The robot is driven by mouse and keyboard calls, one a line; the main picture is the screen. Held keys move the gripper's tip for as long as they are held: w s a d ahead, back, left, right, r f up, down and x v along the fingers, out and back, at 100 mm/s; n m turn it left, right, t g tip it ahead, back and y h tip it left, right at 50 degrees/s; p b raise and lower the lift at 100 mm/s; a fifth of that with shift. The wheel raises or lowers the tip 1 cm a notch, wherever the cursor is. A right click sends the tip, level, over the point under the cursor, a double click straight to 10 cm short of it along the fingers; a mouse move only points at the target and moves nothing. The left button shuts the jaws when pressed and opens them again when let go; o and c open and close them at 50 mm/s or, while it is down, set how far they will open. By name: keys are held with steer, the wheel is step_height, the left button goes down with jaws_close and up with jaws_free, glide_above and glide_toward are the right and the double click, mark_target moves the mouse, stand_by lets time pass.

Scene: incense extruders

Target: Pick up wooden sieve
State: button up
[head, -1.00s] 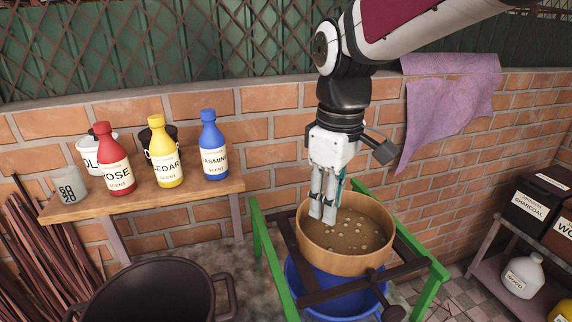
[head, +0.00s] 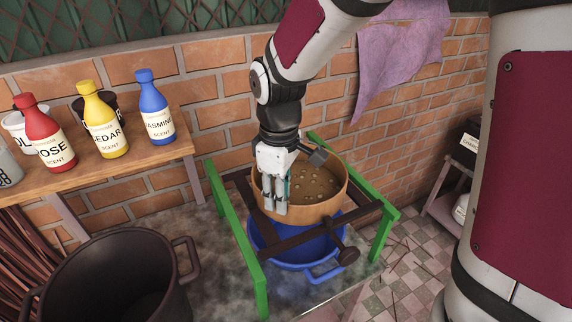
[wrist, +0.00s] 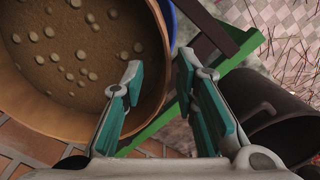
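The wooden sieve (head: 312,211) is a round tan tub with brown grainy stuff and pale lumps in it. It rests level on dark bars across a green frame, above a blue bucket (head: 290,249). My gripper (head: 274,208) points down at the sieve's near left rim. In the wrist view, the sieve (wrist: 60,122) fills the upper left. My gripper (wrist: 158,72) is open there, with one finger over the inside and one outside, and the sieve's wall between them. A gap shows between the fingers, and I cannot tell whether either touches the wall.
The green frame (head: 232,232) stands close around the sieve. A large black pot (head: 125,275) is at the front left. A wooden shelf (head: 150,160) holds red, yellow and blue bottles. A brick wall (head: 225,100) is behind, with a purple cloth (head: 400,45). Checkered floor lies right.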

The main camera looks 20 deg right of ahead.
mark_target(280, 218)
step_height(280, 218, down, 3)
steer(key=shift+s+f, duration=0.1)
steer(key=shift+f, duration=0.05)
jaws_close()
stand_by(0.4)
